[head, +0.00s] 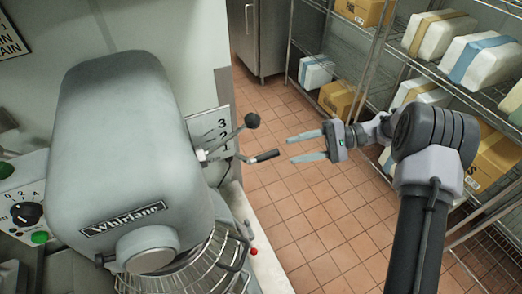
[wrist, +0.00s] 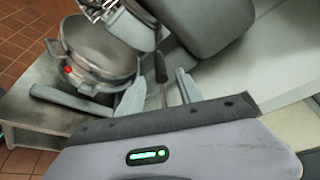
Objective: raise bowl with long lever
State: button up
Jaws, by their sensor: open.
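The mixer (head: 130,120) fills the left of the head view. Two levers stick out from its right side: an upper one with a round black knob (head: 252,120) and a lower one with a cylindrical black grip (head: 265,157). My gripper (head: 308,146) is open and empty, right of the lower lever's grip, fingers pointing left at the levers. In the wrist view, a black grip (wrist: 161,68) on a thin rod shows between and beyond my open fingertips (wrist: 160,92). The steel bowl (wrist: 100,48) shows upper left there; in the head view it is mostly hidden.
A wire guard (head: 195,262) sits under the mixer head. A plate marked 3, 2, 1 (head: 212,130) is beside the levers. Wire shelves (head: 440,80) with wrapped packages and boxes stand at right. The tiled floor (head: 310,210) is clear.

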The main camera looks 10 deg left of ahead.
aim_at(258, 157)
jog(key=x, duration=1.1)
jog(key=shift+a+f, duration=0.15)
jog(key=shift+a, duration=0.2)
jog(key=shift+w, duration=0.1)
grip_shut()
dwell(0.5)
